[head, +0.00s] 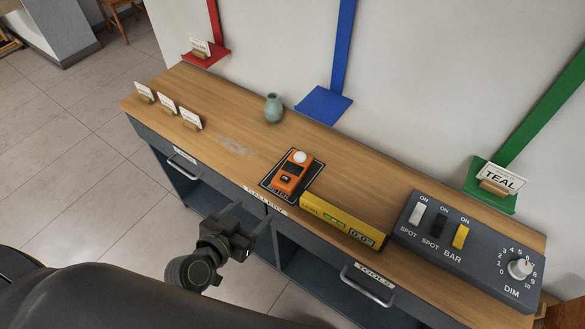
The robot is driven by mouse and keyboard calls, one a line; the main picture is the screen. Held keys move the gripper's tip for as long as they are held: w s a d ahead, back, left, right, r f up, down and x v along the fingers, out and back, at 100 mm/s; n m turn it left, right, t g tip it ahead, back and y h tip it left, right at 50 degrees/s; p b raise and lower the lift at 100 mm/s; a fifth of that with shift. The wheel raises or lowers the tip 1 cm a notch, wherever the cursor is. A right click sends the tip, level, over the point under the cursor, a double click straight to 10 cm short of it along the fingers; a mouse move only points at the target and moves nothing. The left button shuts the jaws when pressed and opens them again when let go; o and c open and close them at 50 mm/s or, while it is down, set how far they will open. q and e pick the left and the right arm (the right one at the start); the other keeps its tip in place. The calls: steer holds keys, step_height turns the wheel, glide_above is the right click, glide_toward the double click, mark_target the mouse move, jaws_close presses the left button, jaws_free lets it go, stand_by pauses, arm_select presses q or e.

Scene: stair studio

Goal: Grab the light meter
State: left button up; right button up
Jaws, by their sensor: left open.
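The light meter (291,174) is a small orange device with a white dome and a dark display. It lies on a dark mat (313,180) near the front edge of the wooden cabinet top, in the middle of the head view. My left gripper (248,222) is open and empty, in front of the cabinet's front edge. It is apart from the light meter, lower and a little to the left in the picture. My right gripper is not in view.
A yellow level (343,220) lies right of the mat. A switch panel (470,250) with a dial fills the right end. A teal vase (273,108) and several card holders (167,104) stand further left. Red, blue and green brackets (324,104) are on the wall.

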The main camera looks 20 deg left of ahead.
arm_select(q)
steer(key=p, duration=0.2)
glide_toward(283, 181)
steer(key=x, duration=0.4)
steer(key=shift+w+d+f, duration=0.1)
steer(key=shift+w+f, duration=0.15)
steer(key=shift+w+d+f, duration=0.1)
steer(key=shift+w+f, duration=0.15)
steer(key=shift+w, duration=0.15)
steer(key=shift+w+d+p, duration=0.1)
steer(key=shift+w+p, duration=0.3)
steer(key=shift+p, duration=0.05)
steer(key=p+x, duration=0.1)
steer(key=x, duration=0.2)
steer(key=shift+w+d+f, duration=0.2)
steer(key=shift+w+f, duration=0.1)
steer(key=shift+w, duration=0.3)
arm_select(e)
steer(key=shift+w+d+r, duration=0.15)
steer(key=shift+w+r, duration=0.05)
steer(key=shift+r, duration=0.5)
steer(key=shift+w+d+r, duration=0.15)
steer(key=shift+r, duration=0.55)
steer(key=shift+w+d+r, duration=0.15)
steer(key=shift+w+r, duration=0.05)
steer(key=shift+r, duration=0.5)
arm_select(q)
steer(key=shift+c, duration=0.4)
steer(key=c, duration=0.6)
